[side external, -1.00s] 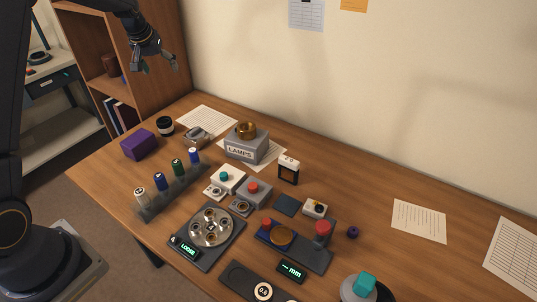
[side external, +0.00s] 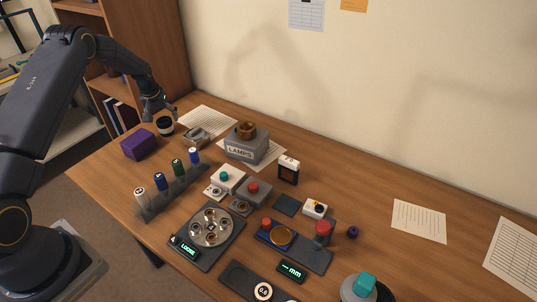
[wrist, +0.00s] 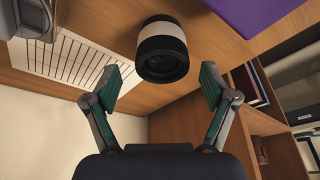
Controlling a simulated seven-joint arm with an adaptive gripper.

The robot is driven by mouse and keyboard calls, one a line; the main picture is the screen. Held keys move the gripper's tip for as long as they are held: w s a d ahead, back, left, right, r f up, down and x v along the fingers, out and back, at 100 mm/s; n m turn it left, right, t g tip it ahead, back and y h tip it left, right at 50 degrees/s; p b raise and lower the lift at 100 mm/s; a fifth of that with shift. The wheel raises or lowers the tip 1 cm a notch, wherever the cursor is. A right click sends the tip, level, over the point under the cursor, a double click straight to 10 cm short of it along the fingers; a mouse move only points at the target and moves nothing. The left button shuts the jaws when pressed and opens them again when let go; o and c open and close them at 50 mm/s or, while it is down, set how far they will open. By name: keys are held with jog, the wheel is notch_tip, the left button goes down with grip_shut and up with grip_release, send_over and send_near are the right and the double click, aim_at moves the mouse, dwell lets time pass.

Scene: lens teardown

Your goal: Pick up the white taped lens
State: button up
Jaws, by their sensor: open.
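The white taped lens (side external: 166,126) is a short black cylinder with a white band, upright near the far left corner of the desk. In the wrist view the lens (wrist: 162,42) lies ahead of the fingertips, roughly centred between them, with its dark round opening showing. My gripper (side external: 158,107) is just above and behind the lens in the side view. In the wrist view my gripper (wrist: 162,82) has its two fingers spread wide, with nothing between the pads. I cannot tell exactly how far the fingertips are from the lens.
A purple box (side external: 138,144) stands close by to the left. A printed sheet (side external: 208,121) lies to the right, with a small grey device (side external: 196,137) near it. A wooden shelf (side external: 147,45) rises behind. A rack of several coloured cylinders (side external: 172,192) is nearer the front.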

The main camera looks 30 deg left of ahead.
aim_at(163, 120)
jog(key=x, duration=0.4)
jog(key=shift+a+f, duration=0.1)
jog(key=shift+f, duration=0.3)
jog(key=shift+c, duration=0.2)
jog(key=c, duration=1.3)
